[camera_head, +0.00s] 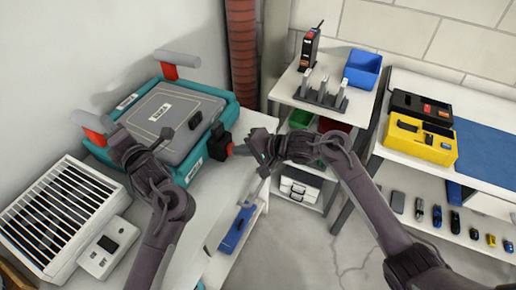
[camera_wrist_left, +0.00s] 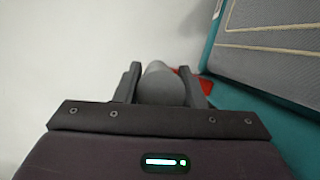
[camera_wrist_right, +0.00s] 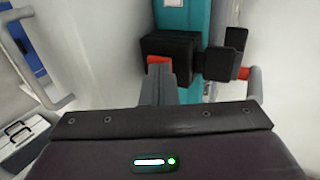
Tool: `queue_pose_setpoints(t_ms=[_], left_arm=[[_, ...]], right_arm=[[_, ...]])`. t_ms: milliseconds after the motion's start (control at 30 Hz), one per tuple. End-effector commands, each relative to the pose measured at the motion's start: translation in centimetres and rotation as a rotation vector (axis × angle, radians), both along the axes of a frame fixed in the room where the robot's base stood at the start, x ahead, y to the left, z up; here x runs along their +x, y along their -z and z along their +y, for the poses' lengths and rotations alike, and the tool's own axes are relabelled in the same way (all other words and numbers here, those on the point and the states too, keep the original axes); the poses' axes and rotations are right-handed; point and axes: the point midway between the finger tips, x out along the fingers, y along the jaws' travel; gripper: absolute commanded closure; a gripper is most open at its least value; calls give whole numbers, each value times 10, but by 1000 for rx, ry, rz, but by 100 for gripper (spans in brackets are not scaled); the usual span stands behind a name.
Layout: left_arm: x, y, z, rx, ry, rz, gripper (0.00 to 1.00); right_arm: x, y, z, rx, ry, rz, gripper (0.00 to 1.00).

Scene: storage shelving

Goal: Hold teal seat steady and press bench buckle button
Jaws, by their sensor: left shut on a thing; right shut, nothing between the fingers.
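The teal seat (camera_head: 231,112) with a grey cushion (camera_head: 172,112) lies on the bench at left in the head view; its teal edge fills the right of the left wrist view (camera_wrist_left: 275,125). My left gripper (camera_head: 108,138) is shut on the seat's near grey handle (camera_head: 88,119), whose rounded end shows between the fingers in the left wrist view (camera_wrist_left: 162,82). The black buckle (camera_head: 217,143) sits on the seat's right side. Its red button (camera_wrist_right: 158,60) is at the tips of my right gripper (camera_wrist_right: 160,72), which is shut and empty. I cannot tell whether they touch.
A second grey handle (camera_head: 177,58) with a red base stands at the seat's far side. A slatted white box (camera_head: 62,212) and a small white device (camera_head: 107,246) are at left. Shelves with a blue bin (camera_head: 362,68) and yellow case (camera_head: 420,140) stand at right.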

Motion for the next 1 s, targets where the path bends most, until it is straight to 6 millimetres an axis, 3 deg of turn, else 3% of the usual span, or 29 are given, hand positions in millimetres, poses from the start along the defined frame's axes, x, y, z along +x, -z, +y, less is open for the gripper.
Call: queue_pose_setpoints(t_ms=[100, 200, 500, 1000], left_arm=[[1, 2, -4, -8, 11, 4, 100], [1, 2, -4, -8, 10, 4, 100], [1, 2, -3, -7, 8, 4, 100], [1, 2, -1, -4, 5, 4, 100]], right_arm=[[-12, 1, -27, -8, 10, 1, 100], [-21, -14, -46, -8, 11, -4, 100], [-45, -42, -89, -8, 13, -2, 100], [-51, -50, -99, -7, 13, 0, 100]])
